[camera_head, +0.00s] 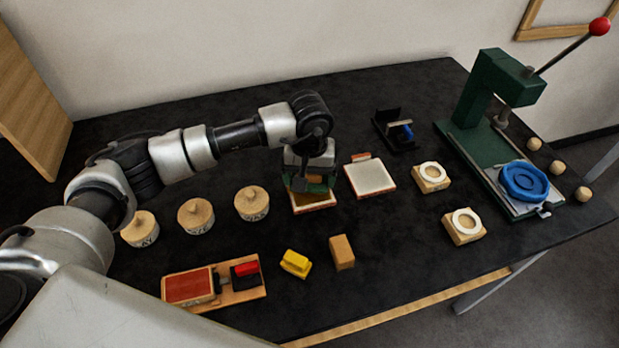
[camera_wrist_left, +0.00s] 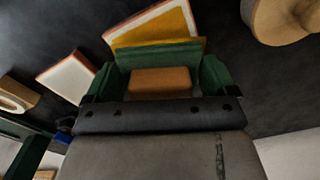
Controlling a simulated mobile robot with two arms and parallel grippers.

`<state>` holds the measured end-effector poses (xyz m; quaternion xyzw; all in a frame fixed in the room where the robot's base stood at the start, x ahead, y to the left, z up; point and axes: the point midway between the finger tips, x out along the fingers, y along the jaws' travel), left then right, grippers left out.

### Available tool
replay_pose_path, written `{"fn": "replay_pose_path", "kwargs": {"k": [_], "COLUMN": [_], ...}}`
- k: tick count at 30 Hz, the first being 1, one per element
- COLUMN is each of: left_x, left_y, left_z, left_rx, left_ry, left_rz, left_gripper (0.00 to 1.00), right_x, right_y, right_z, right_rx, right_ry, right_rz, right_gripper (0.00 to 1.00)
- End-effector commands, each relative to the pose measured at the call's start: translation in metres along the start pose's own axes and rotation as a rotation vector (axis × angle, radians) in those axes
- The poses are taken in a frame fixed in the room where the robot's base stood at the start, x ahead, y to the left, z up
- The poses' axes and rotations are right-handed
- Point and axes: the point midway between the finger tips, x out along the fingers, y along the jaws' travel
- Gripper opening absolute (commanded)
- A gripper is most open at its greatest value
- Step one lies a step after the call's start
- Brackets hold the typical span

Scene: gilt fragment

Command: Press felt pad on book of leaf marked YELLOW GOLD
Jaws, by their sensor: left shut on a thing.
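My left gripper (camera_head: 310,184) is shut on the felt pad, a tan block handle (camera_wrist_left: 160,80) with a dull green face (camera_wrist_left: 160,54). The handle sits between my green fingers in the left wrist view. The pad is over the near part of a book of leaf (camera_head: 313,208) with a yellow-gold surface and a white and red edge; the book also shows in the left wrist view (camera_wrist_left: 150,27). I cannot tell whether the pad touches the leaf. No marking on the book is readable. A second book with a pale leaf (camera_head: 371,178) lies to its right. My right gripper is out of view.
Several lidded wooden pots (camera_head: 252,204) stand left of the book. In front are a yellow block (camera_head: 295,263), a tan block (camera_head: 342,252) and a red pad board (camera_head: 190,287). Two ringed blocks (camera_head: 465,226) and a green press (camera_head: 490,85) with a blue dish (camera_head: 524,181) stand right.

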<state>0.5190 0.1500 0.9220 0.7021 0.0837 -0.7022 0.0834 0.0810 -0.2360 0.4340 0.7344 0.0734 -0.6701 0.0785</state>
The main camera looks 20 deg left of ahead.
Motion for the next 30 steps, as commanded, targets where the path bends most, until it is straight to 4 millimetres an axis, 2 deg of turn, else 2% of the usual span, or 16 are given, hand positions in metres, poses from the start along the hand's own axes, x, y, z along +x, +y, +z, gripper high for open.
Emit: {"fn": "replay_pose_path", "kwargs": {"k": [15, 30], "left_x": [-0.044, -0.046], "left_y": [0.000, 0.000], "left_z": [0.000, 0.000], "left_rx": [0.001, 0.000], "left_ry": [0.002, 0.001], "left_rz": [0.001, 0.001], "left_gripper": [0.68, 0.68], "right_x": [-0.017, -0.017], "right_y": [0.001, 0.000], "right_z": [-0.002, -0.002], "right_rx": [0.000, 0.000], "right_ry": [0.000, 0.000], "right_rz": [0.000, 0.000], "right_gripper": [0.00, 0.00]}}
